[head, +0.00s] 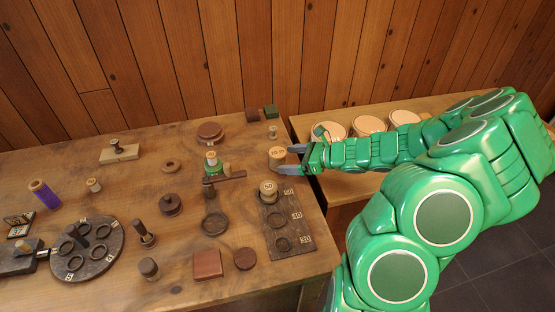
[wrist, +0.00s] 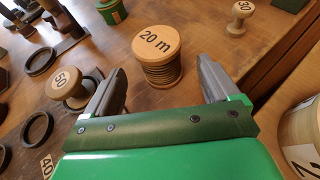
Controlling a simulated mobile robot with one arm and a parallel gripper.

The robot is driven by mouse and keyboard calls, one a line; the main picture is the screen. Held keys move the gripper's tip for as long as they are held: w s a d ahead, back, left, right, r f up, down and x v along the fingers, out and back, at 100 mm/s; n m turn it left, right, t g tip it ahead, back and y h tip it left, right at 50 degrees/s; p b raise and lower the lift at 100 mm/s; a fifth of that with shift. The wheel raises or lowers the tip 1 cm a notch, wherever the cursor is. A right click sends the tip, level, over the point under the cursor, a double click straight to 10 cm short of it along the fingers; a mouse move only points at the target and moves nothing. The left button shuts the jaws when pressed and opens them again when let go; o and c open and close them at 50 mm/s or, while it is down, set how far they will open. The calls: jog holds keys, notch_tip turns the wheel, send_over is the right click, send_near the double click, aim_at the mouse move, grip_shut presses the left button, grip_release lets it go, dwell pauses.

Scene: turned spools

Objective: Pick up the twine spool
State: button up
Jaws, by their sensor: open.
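The twine spool (head: 277,157), a light wooden top marked "20 m" over a ribbed, wound body, stands upright near the right edge of the wooden table. In the wrist view the spool (wrist: 158,55) stands just ahead of my fingers, roughly centred between them. My gripper (head: 292,159) is open and empty, reaching in from the right at the table's edge. In the wrist view its grey fingers (wrist: 161,75) are spread wide, with a gap on each side of the spool. The spool's base is partly hidden from the head view.
A dark board (head: 292,243) with rings holds a knob marked 50 (head: 268,188) close to the spool. A small knob marked 30 (wrist: 240,12) stands behind it to the right. Round pale-topped tubs (head: 368,125) stand on the bench at right. Several dark turned pieces crowd the left.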

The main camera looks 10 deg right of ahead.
aim_at(277, 159)
jog(key=shift+x, duration=2.5)
jog(key=c, duration=1.1)
